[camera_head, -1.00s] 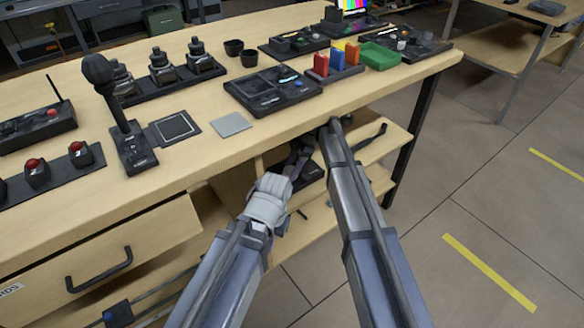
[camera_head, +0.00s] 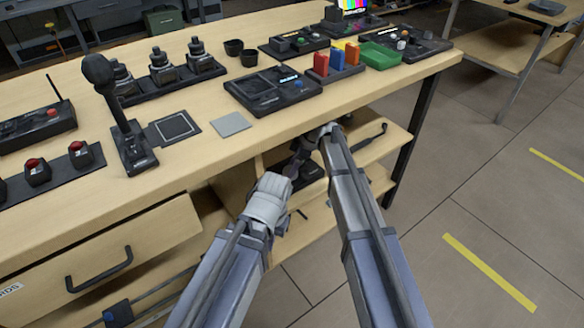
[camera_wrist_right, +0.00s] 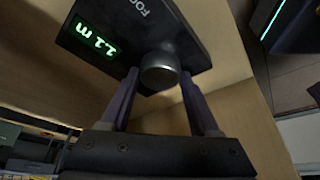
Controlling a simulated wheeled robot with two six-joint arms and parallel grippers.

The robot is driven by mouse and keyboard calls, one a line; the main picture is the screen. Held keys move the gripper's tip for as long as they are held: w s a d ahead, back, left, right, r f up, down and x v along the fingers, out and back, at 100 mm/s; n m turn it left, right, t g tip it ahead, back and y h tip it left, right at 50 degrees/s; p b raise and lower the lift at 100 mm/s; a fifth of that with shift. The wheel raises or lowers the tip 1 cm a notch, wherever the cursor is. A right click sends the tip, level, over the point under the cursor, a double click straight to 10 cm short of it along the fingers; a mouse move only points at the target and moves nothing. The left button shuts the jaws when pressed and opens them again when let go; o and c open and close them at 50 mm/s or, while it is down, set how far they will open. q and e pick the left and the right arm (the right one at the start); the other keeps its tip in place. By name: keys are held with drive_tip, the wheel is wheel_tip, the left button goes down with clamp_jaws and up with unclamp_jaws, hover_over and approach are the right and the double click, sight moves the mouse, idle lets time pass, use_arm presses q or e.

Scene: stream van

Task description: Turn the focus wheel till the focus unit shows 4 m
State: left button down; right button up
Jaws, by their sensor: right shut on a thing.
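The focus unit (camera_wrist_right: 95,40) is a dark box with a green lit display in the right wrist view. The display seems to read about 2.2 m, but it is tilted and its digits are hard to read. In the head view my right gripper (camera_head: 303,152) reaches under the table's front edge. My left wrist shows beside it; its fingers cannot be made out.
The wooden table (camera_head: 200,160) stands above the grippers, its top crowded with a joystick (camera_head: 118,120), a control panel (camera_head: 270,90) and a green tray (camera_head: 380,56). A drawer (camera_head: 110,255) is at left. Floor at right is clear.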

drive_tip(key=shift+s+m+t+h, duration=0.15)
drive_tip(key=shift+m+t, duration=0.15)
drive_tip(key=shift+m, duration=0.55)
drive_tip(key=shift+m+t+h, duration=0.15)
drive_tip(key=shift+m+t, duration=0.15)
drive_tip(key=shift+m, duration=0.85)
drive_tip(key=o, duration=1.4)
drive_tip(key=shift+c, duration=0.2)
drive_tip(key=shift+d+r+p, duration=0.1)
drive_tip(key=shift+r+p, duration=0.2)
drive_tip(key=shift+r, duration=0.05)
drive_tip(key=shift+s+d+r+p, duration=0.1)
drive_tip(key=shift+d+r+p, duration=0.05)
drive_tip(key=shift+r+p, duration=0.3)
drive_tip(key=s+d, duration=0.5)
drive_tip(key=d, duration=0.5)
drive_tip(key=shift+s+d+f, duration=0.25)
drive_tip(key=shift+s, duration=0.1)
